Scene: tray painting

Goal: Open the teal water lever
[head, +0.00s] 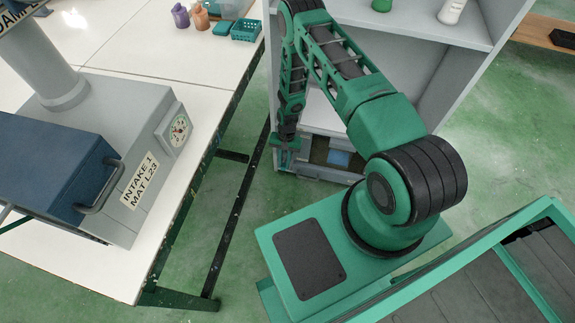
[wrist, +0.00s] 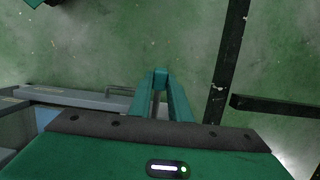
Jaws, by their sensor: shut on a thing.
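My gripper (wrist: 160,82) reaches down beside the grey shelf unit, its two teal fingers converging in the wrist view. It also shows, small, in the head view (head: 286,148). The fingers are shut on a small teal piece between their tips; its outline blends with them, and I cannot tell whether it is part of a lever. No teal water lever is clearly recognisable in either view.
The grey shelf unit (head: 395,48) has a low open drawer (head: 318,172) with a blue item inside. A white table (head: 112,32) at left carries a grey press with a dial (head: 180,128), several bottles and a teal basket (head: 246,30). A dark table bar (wrist: 228,62) runs close right of my gripper.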

